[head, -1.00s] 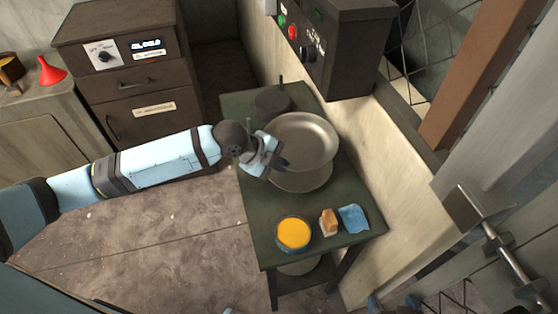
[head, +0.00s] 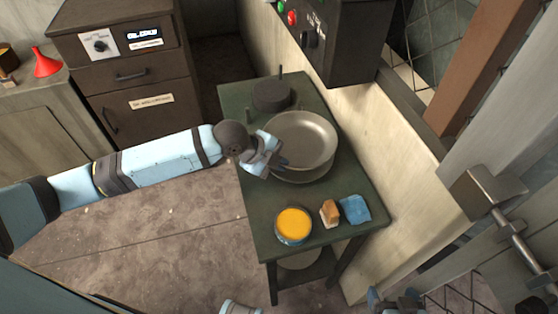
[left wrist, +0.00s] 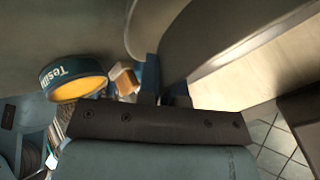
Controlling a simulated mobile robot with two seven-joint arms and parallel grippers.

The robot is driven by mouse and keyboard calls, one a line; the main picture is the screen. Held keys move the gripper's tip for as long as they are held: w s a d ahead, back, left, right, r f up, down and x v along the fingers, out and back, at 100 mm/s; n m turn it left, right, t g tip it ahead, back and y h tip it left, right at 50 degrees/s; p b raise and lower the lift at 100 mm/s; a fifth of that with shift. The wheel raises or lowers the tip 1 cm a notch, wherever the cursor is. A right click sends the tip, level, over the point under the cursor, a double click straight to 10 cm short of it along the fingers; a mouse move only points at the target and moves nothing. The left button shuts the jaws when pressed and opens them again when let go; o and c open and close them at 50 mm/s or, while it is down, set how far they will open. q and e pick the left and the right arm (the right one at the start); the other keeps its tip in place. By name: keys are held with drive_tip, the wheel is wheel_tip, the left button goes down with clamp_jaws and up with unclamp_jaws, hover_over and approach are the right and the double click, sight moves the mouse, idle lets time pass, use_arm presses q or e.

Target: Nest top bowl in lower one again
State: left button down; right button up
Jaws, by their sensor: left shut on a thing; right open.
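The top bowl (head: 303,138), a wide grey metal bowl, is held slightly above the lower bowl (head: 306,178), whose near rim shows under it on the green table. The rest of the lower bowl is hidden, and I cannot tell whether the two touch. My left gripper (head: 279,163) is shut on the top bowl's left rim. In the left wrist view, the gripper's blue fingers (left wrist: 163,90) pinch the dark edge of the bowl (left wrist: 225,40). My right gripper (head: 396,300) is open and empty at the bottom edge of the head view, away from the bowls.
On the green table (head: 262,215) stand a yellow-filled tin (head: 293,225), a sponge-like block (head: 329,213) and a blue cloth (head: 355,209) in front of the bowls. A dark round object (head: 271,95) stands behind. A wall with a control box (head: 335,45) borders the right side.

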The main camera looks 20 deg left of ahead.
use_arm(q)
drive_tip(key=shift+f, duration=0.25)
drive_tip(key=shift+f+b, duration=0.3)
drive_tip(key=shift+f, duration=0.4)
drive_tip(key=c, duration=1.2)
unclamp_jaws()
drive_tip(key=shift+s, duration=0.1)
drive_tip(key=shift+f, duration=0.1)
